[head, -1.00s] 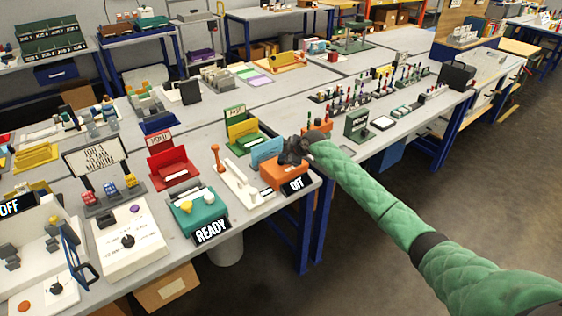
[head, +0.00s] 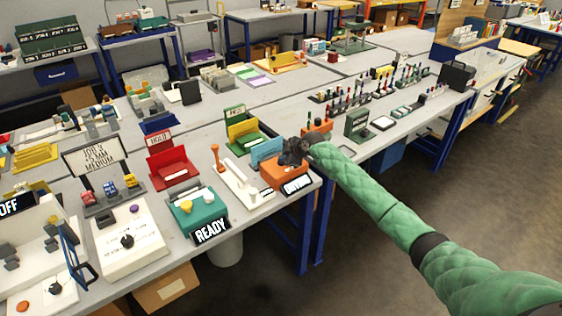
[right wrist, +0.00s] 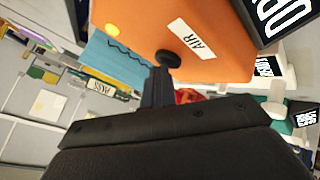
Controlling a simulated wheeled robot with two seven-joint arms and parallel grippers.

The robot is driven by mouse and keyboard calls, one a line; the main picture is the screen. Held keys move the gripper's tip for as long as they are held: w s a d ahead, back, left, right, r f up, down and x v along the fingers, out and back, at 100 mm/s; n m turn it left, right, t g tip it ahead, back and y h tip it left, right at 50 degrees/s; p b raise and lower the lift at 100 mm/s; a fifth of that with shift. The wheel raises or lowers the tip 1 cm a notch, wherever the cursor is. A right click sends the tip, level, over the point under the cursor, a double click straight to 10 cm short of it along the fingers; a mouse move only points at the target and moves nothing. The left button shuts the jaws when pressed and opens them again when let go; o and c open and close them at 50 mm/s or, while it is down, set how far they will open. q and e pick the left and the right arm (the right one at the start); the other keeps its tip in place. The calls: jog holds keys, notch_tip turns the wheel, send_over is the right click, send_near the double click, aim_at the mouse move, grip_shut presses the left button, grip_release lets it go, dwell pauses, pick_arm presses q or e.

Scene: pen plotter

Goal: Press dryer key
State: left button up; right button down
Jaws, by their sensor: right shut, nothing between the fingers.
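The dryer is an orange box (head: 284,174) at the front right corner of the near table. Its black display (head: 297,186) carries white lettering too small to read fully in the head view. The right wrist view shows the orange face (right wrist: 225,65) close up, with a white AIR label (right wrist: 192,40) and a round black key (right wrist: 167,59). My right gripper (head: 292,152) is shut and empty over the box. Its fingertips (right wrist: 158,82) are at the key; I cannot tell whether they still press it. My left gripper is out of view.
A light blue panel (head: 266,151) stands just behind the orange box. A white tray-like fixture with an orange post (head: 216,157) and a teal box (head: 197,212) with a READY display (head: 210,229) stand to the left. The table edge is close in front.

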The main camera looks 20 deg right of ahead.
aim_at(284, 163)
jog(key=shift+r, duration=0.35)
jog(key=shift+r+p, duration=1.6)
jog(key=shift+r, duration=1.4)
